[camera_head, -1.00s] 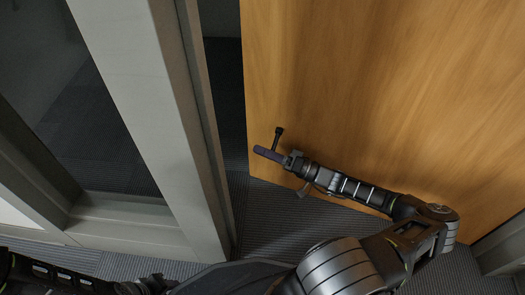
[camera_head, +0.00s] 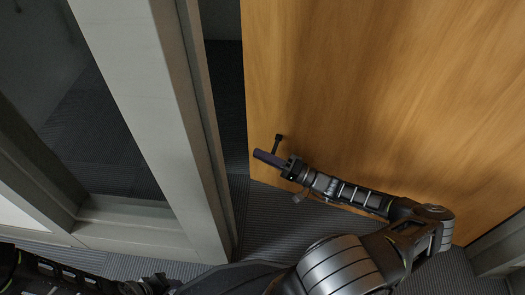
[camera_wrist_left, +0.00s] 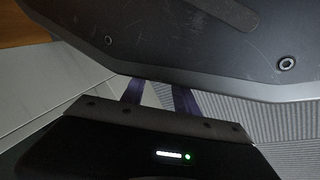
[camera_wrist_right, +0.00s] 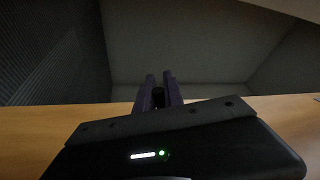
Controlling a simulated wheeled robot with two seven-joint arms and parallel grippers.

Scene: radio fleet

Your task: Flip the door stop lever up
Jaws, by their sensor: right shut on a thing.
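The door stop lever (camera_head: 277,141) is a short black bar with a wider end, near the lower left corner of the wooden door (camera_head: 370,90). My right gripper (camera_head: 262,156) is at the lever, its purple fingers shut on it. In the right wrist view, the dark lever end (camera_wrist_right: 158,97) shows between the two fingers; the rest of it is hidden. My left gripper (camera_wrist_left: 158,95) has its two purple fingers apart, with their tips hidden behind a dark panel of my own body.
A grey door frame post (camera_head: 150,110) stands left of the door, with a dark glass panel (camera_head: 90,130) beyond it. A narrow dark gap lies between post and door edge. Grey striped carpet (camera_head: 265,215) is clear below the door.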

